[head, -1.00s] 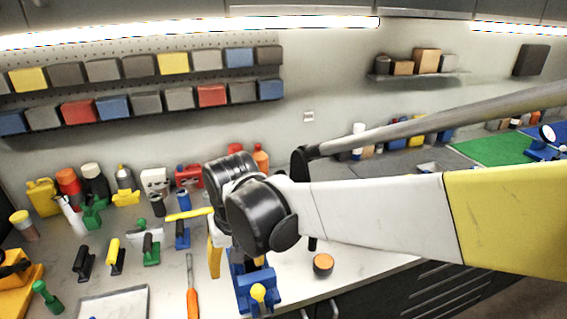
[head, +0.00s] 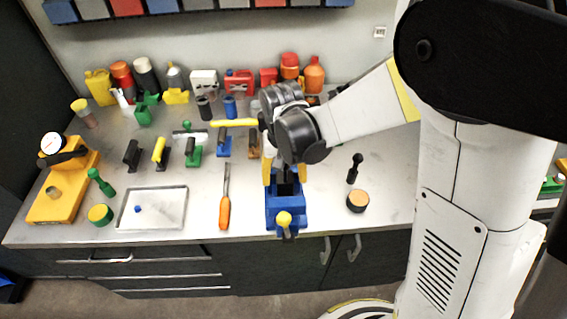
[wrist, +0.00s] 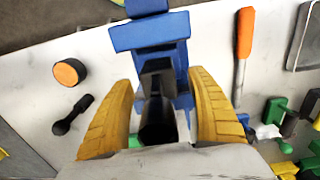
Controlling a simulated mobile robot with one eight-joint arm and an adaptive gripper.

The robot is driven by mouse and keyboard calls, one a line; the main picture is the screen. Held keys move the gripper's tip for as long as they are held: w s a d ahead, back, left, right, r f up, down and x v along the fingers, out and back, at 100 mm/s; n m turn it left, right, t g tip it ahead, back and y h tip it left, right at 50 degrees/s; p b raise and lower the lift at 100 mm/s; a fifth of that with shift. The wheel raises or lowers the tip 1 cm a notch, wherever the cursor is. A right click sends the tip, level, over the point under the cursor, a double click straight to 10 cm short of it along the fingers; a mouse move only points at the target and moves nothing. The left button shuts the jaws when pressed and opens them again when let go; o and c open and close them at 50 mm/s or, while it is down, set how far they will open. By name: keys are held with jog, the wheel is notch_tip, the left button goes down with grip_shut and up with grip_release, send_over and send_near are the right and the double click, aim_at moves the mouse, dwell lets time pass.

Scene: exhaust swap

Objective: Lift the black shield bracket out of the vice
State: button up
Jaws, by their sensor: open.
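The blue vice (head: 285,212) stands near the front edge of the workbench, with a yellow knob at its front. It also shows in the wrist view (wrist: 150,36). The black shield bracket (wrist: 157,115) stands in the vice; its lower part is hidden between the jaws. In the head view only a small dark part of the bracket (head: 286,187) shows below my wrist. My gripper (head: 285,174) is open above the vice, pointing down. In the wrist view its two yellow fingers (wrist: 161,80) stand on either side of the bracket, with visible gaps.
An orange-handled screwdriver (head: 224,208) lies left of the vice, beside a metal tray (head: 165,214). A round black tin with an orange top (head: 357,201) and a black-handled tool (head: 354,170) are to the right. Bottles and canisters line the wall. Bench around the vice is mostly clear.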

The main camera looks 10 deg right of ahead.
jog(key=shift+f, duration=0.5)
grip_shut()
jog(key=shift+s, duration=0.15)
jog(key=shift+r, duration=0.15)
dwell(0.3)
jog(key=shift+r+p, duration=2.6)
jog(key=shift+r, duration=1.35)
